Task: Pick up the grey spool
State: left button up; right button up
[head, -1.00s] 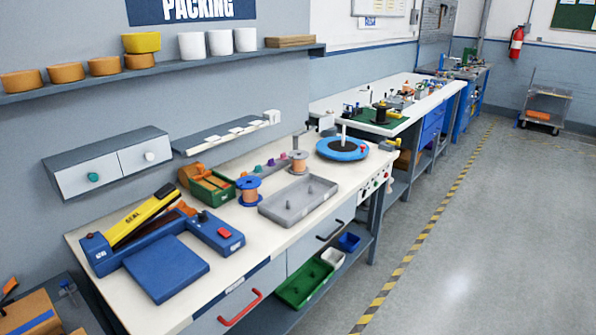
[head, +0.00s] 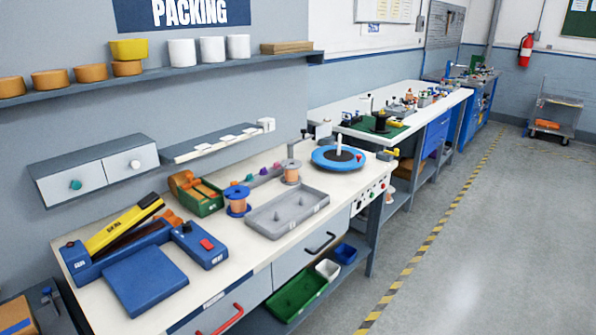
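The grey spool (head: 291,172), wound with copper-coloured wire, stands upright on the white packing bench (head: 232,264). It is behind the grey tray (head: 302,213) and left of the blue round turntable (head: 338,158). A similar spool with blue flanges (head: 237,201) stands left of the tray. Neither of my grippers shows in the head view.
A blue and yellow sealer (head: 140,255) takes up the bench's left end. A green bin (head: 196,193) with orange items stands behind the blue spool. A drawer unit (head: 95,171) and shelf (head: 215,139) hang on the wall above.

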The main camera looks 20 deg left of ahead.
aim_at(292, 178)
jog(key=i+l, duration=0.25)
jog(key=l, duration=0.15)
jog(key=i+l+u, duration=0.1)
jog(key=l, duration=0.25)
jog(key=i+l, duration=0.35)
jog(key=i+l+u, duration=0.1)
jog(key=l, duration=0.35)
jog(key=i, duration=0.1)
